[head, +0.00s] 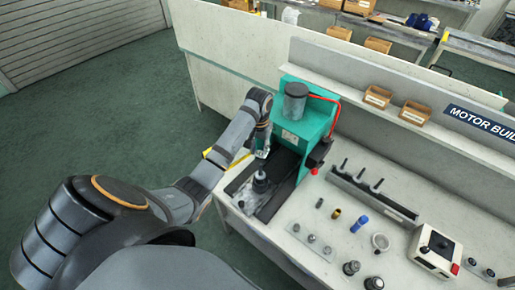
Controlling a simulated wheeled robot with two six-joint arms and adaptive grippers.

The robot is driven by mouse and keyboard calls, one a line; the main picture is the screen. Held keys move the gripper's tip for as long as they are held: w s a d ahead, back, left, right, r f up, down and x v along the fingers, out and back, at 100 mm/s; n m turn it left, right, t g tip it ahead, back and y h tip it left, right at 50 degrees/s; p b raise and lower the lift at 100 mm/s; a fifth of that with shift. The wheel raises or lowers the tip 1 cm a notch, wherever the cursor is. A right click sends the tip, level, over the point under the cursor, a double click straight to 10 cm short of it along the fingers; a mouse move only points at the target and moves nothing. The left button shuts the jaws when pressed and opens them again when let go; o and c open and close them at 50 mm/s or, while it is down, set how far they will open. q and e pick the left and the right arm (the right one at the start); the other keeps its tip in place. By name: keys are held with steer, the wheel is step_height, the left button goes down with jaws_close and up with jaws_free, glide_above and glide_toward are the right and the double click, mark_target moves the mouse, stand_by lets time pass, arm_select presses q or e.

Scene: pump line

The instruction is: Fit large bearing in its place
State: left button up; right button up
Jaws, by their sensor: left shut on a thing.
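My left gripper (262,152) is at the front left of a green press (311,125), above a dark upright part (260,182) that stands on the press's base plate. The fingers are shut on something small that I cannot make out. I cannot tell whether it touches the dark part. A pale grey ring (380,242) lies on the bench to the right; I cannot tell whether it is a bearing. No part is plainly recognisable as the large bearing. My right gripper is not in view.
A rack with upright tools (372,193) stands right of the press. Small parts, a blue cylinder (359,223) and dark round parts (351,267) are spread on the bench (310,212). A control box (435,250) stands at the right. Bins (377,97) sit behind.

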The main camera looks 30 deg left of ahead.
mark_target(261, 157)
arm_select(q)
steer(key=shift+s+d+f, duration=0.1)
steer(key=shift+d+f, duration=0.35)
steer(key=shift+d, duration=0.3)
steer(key=f, duration=0.1)
steer(key=a+f, duration=0.1)
steer(key=f, duration=0.1)
steer(key=shift+d+f, duration=0.1)
steer(key=shift+f, duration=0.05)
steer(key=shift+d, duration=0.15)
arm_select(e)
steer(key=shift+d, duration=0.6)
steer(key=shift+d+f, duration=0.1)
arm_select(q)
steer(key=shift+f, duration=0.6)
stand_by(0.3)
steer(key=shift+f, duration=0.25)
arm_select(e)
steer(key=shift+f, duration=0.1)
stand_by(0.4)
